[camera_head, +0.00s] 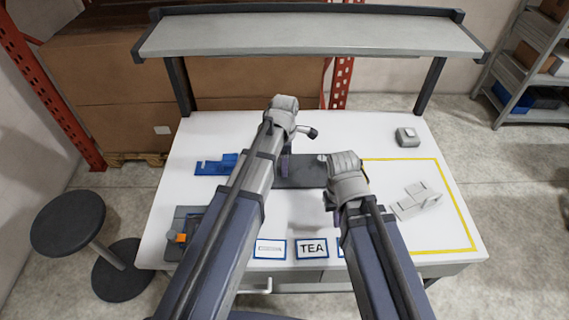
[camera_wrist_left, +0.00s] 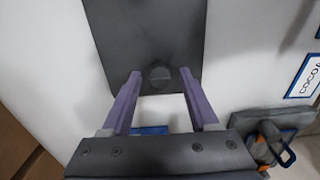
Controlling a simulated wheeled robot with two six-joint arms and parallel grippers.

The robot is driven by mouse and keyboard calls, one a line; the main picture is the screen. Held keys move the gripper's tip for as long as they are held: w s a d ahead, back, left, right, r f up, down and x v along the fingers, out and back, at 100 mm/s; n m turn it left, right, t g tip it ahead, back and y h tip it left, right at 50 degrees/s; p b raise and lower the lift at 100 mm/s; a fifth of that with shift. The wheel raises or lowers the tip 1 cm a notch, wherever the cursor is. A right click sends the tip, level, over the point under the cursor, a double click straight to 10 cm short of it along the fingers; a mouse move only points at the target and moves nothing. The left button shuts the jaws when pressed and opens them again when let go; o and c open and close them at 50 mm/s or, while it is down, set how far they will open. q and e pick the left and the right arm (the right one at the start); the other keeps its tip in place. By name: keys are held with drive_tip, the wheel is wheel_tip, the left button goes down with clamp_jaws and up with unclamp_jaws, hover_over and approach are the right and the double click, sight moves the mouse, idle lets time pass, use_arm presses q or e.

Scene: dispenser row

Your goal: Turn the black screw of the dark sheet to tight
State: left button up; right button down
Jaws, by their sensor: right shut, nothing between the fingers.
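The dark sheet (camera_head: 300,172) lies flat on the white table, partly hidden by my arms in the head view. It also shows in the left wrist view (camera_wrist_left: 145,35). The round black screw (camera_wrist_left: 160,76) sits near the sheet's near edge there. My left gripper (camera_wrist_left: 160,74) is open, its two purple fingers apart on either side of the screw in that picture. I cannot tell how high the fingertips are above the sheet. In the head view the left gripper (camera_head: 285,163) is over the sheet's left end. My right gripper (camera_head: 330,203) is shut and empty beside the sheet's right end.
A blue part (camera_head: 214,165) lies left of the sheet. A grey device with orange (camera_head: 183,238) stands at the front left. A pale block (camera_head: 417,201) lies inside a yellow outline at right, and a small grey box (camera_head: 407,137) stands behind. A shelf (camera_head: 310,33) spans the back.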

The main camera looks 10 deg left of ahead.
use_arm(q)
clamp_jaws()
